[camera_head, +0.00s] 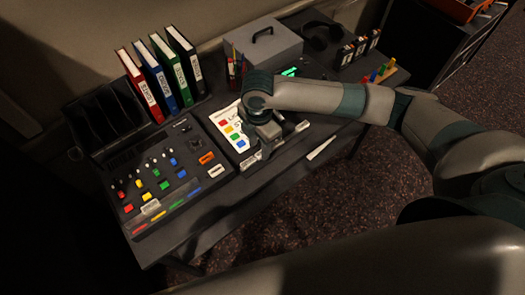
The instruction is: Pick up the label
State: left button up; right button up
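Several things look like labels. A small white label (151,207) lies on the mixing desk (130,160) near its front. An orange label (206,158) and a white label (216,171) are at the desk's right side. A thin white strip (320,148) lies at the table's front edge, right of my gripper. My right gripper (250,162) points down at the lower edge of a white sheet with colored squares (224,122), just right of the mixing desk. Its fingertips are small and dark; I cannot tell whether they hold anything. My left gripper is not in view.
Red, blue, green and black binders (160,75) stand behind the mixing desk. A grey box (262,48), a pen holder (236,72), headphones (320,35) and a rack of colored pegs (379,74) are at the back and right. My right arm crosses above the table.

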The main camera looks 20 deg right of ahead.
aim_at(259, 155)
jog(key=shift+f+p, duration=0.3)
jog(key=shift+f, duration=1.3)
grip_shut()
